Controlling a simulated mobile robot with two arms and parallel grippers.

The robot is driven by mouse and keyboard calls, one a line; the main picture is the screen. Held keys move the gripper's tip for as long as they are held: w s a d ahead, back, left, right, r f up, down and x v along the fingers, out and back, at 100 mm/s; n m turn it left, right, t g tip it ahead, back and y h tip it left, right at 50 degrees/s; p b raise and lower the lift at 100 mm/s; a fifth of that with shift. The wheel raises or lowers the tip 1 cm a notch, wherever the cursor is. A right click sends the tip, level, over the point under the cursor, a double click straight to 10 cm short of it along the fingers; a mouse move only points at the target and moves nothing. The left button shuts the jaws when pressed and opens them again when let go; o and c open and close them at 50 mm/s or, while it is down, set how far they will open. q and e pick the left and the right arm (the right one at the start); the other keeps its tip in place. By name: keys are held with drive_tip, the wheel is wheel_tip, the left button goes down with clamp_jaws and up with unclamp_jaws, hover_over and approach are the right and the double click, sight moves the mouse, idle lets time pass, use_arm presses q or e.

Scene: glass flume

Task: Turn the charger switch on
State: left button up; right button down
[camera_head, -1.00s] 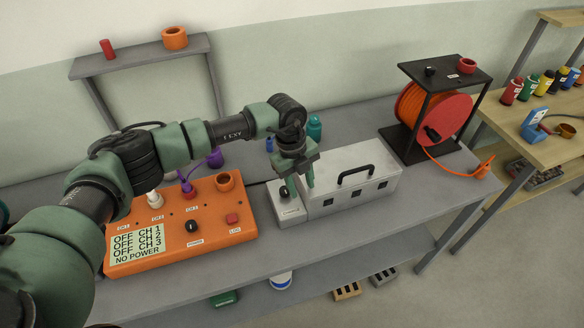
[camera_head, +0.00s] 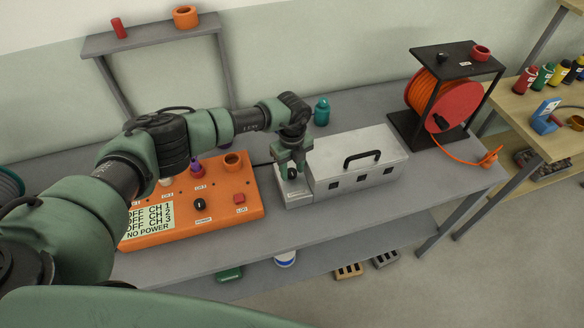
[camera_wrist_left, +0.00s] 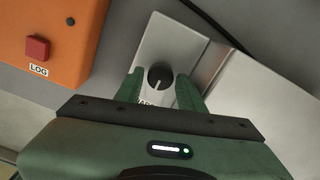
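The charger switch is a black round knob (camera_wrist_left: 160,77) with a pale pointer line, on a small light-grey box (camera_head: 294,197). Its printed label is mostly hidden behind my left gripper in the left wrist view. My left gripper (camera_head: 291,171) points down over the knob in the head view. In the left wrist view its two green fingers (camera_wrist_left: 160,88) are apart, one on each side of the knob, with narrow gaps visible. I cannot tell whether either finger touches it. My right gripper is not in view.
An orange panel (camera_head: 223,212) stands left of the small box; its screen reads OFF for its channels and NO POWER. A grey metal case (camera_head: 337,172) with a black handle adjoins on the right. Further right is an orange cable reel (camera_head: 461,105). The bench front (camera_head: 300,228) is clear.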

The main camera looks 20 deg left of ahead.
use_arm(q)
clamp_jaws()
drive_tip(key=shift+f+m+b, duration=0.15)
drive_tip(key=shift+m+b, duration=1.15)
drive_tip(key=shift+m, duration=0.2)
drive_tip(key=m+b, duration=0.4)
drive_tip(key=shift+a+m, duration=0.1)
drive_tip(key=shift+m, duration=0.2)
drive_tip(key=m+b, duration=0.5)
drive_tip(key=shift+f, duration=0.1)
drive_tip(key=shift+a+r+m+b, duration=0.1)
drive_tip(key=shift+r+m+b, duration=0.05)
drive_tip(key=shift+m+b, duration=1.1)
drive_tip(key=shift+a+r+m+b, duration=0.1)
drive_tip(key=shift+m+b, duration=0.85)
drive_tip(key=shift+m, duration=0.5)
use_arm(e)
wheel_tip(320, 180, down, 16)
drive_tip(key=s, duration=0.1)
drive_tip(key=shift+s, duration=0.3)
use_arm(q)
drive_tip(key=shift+d, duration=0.1)
